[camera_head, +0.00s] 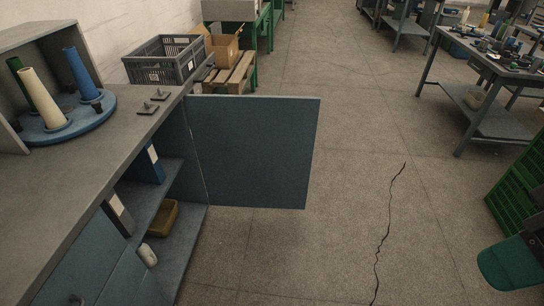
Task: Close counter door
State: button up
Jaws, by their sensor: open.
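The counter door (252,150) is a flat blue-grey panel. It stands wide open, hinged at the far end of the counter (110,140) and swung out over the floor to the right. The open compartment shows a shelf (150,212) with a blue binder (148,165), a yellow-brown bin (163,218) and a small white object (148,255). No handle shows on the visible face of the open door. My gripper is not in view.
Cones stand on a blue round base (80,118) on the counter. A grey crate (163,60), cardboard box (222,45) and wooden pallet (236,76) lie beyond the door. Cracked floor (350,215) is clear right of the door; green crates (520,185) stand at the right edge.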

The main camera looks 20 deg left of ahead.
aim_at(253, 151)
jog(key=z, duration=0.05)
jog(key=i, duration=5.85)
jog(key=u, duration=4.55)
